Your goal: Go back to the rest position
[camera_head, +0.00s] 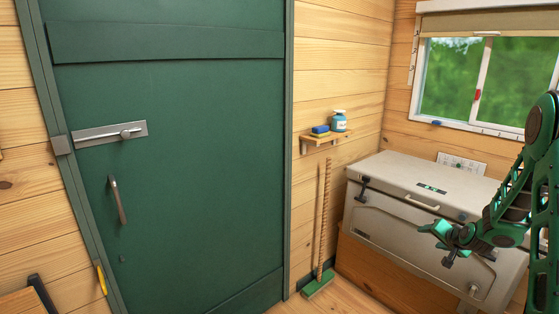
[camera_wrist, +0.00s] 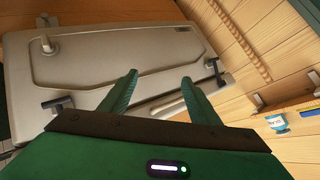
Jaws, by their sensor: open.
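My gripper (camera_head: 436,240) is at the right of the head view, at the end of my green and black arm. It is in front of the pale cooler box (camera_head: 385,217) and seems empty. In the wrist view my gripper (camera_wrist: 158,85) shows two green fingers spread apart, with nothing between them. The front of the cooler box (camera_wrist: 130,55) fills much of that view beyond the fingers. Whether the fingertips touch the box cannot be told, but they look apart from it.
A green door (camera_head: 180,190) with a metal latch (camera_head: 110,133) stands at the left. A small shelf (camera_head: 320,138) holds a blue bottle (camera_head: 339,122) and a blue sponge (camera_head: 320,130). A green-headed broom (camera_head: 318,284) leans below it. A window (camera_head: 480,80) is at the right.

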